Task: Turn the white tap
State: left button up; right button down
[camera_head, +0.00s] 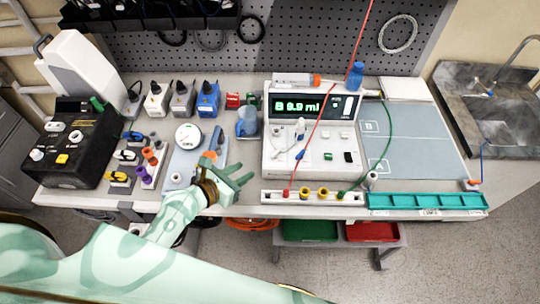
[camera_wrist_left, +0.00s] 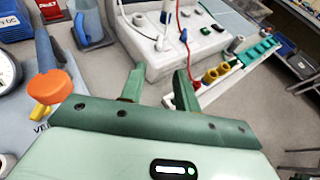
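A small white upright piece that looks like the white tap (camera_head: 300,126) stands on the front panel of the white infusion pump (camera_head: 338,148). In the left wrist view a white upright piece (camera_wrist_left: 162,41) shows on the pump's panel, beyond my fingers. My left gripper (camera_head: 248,172) is open and empty. It is left of the pump's front corner and apart from the white piece. Its two fingers also show spread in the left wrist view (camera_wrist_left: 158,78), with nothing between them. My right gripper is not in view.
An orange knob (camera_wrist_left: 50,87) is left of my left gripper. A blue jug (camera_head: 247,122) stands left of the pump. A white rail with coloured sockets (camera_head: 270,197) runs along the table's front edge. A grey-blue mat (camera_head: 415,145) is mostly clear.

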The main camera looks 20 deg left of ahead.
aim_at(274, 154)
pick_arm(q)
jog(key=b+x, duration=0.3)
jog(key=x, duration=0.9)
jog(key=shift+a+f, duration=0.1)
jog(key=shift+f, duration=0.1)
jog(key=shift+w+d+f, duration=0.2)
jog(key=shift+w+d, duration=0.1)
jog(key=shift+w, duration=0.3)
grip_shut()
